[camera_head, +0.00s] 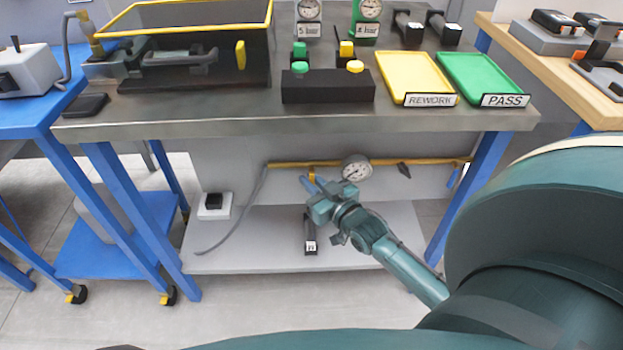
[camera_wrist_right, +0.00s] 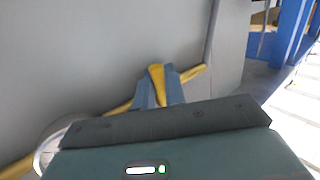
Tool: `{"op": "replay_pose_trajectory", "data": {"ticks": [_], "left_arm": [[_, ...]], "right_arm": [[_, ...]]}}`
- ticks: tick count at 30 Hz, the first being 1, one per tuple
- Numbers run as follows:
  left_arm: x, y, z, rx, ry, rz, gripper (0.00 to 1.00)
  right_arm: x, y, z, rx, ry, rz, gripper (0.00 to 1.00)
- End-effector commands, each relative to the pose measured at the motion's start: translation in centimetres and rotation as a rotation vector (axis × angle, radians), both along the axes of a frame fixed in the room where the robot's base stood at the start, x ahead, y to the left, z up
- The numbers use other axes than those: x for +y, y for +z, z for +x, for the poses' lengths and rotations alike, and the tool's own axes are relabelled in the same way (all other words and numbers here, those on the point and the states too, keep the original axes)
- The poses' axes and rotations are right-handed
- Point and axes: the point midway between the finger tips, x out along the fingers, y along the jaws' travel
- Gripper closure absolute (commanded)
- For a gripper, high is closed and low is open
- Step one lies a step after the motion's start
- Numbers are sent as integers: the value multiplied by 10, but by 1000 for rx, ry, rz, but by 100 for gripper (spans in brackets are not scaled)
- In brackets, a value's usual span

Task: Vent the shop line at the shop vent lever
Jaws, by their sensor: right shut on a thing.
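A yellow shop line (camera_head: 285,164) runs along the panel under the bench, with a round gauge (camera_head: 356,168) on it. My right gripper (camera_head: 311,184) is at the line, left of the gauge. In the right wrist view its blue-grey fingers (camera_wrist_right: 160,88) are shut on a yellow lever (camera_wrist_right: 157,75). I take this to be the shop vent lever, but its label does not show. The yellow pipe (camera_wrist_right: 188,78) passes behind the fingers, and the gauge (camera_wrist_right: 48,148) is partly hidden by my gripper's body. My left gripper is not in view.
A grey hose (camera_head: 240,212) hangs from the line's left end to the lower shelf (camera_head: 270,258). A dark labelled block (camera_head: 310,235) and a small white box (camera_head: 214,206) stand below. The bench top (camera_head: 200,110) overhangs the line.

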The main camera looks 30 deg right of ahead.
Motion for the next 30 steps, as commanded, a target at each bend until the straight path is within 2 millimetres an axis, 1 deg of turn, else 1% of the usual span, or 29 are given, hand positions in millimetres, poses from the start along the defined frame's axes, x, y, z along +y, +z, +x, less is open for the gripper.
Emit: {"op": "replay_pose_trajectory", "data": {"ticks": [1, 3, 10, 14, 17, 24, 27, 30], "left_arm": [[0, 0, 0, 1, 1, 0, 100], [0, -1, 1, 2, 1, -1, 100], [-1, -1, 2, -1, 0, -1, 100], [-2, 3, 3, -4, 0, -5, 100], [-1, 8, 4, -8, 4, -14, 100], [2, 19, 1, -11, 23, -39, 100], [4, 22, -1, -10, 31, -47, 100], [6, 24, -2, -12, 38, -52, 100]], "right_arm": [[0, 0, 0, 0, 0, -4, 87], [0, 0, 0, 0, 0, -4, 83], [0, 0, -1, 0, 0, -2, 83], [-1, 1, -12, 2, 0, -2, 83], [-1, 3, -30, 3, 1, -2, 83], [-3, 7, -85, 5, 0, -2, 83], [-4, 8, -104, 4, 0, -2, 83], [-4, 9, -118, 2, 0, -2, 83]]}}
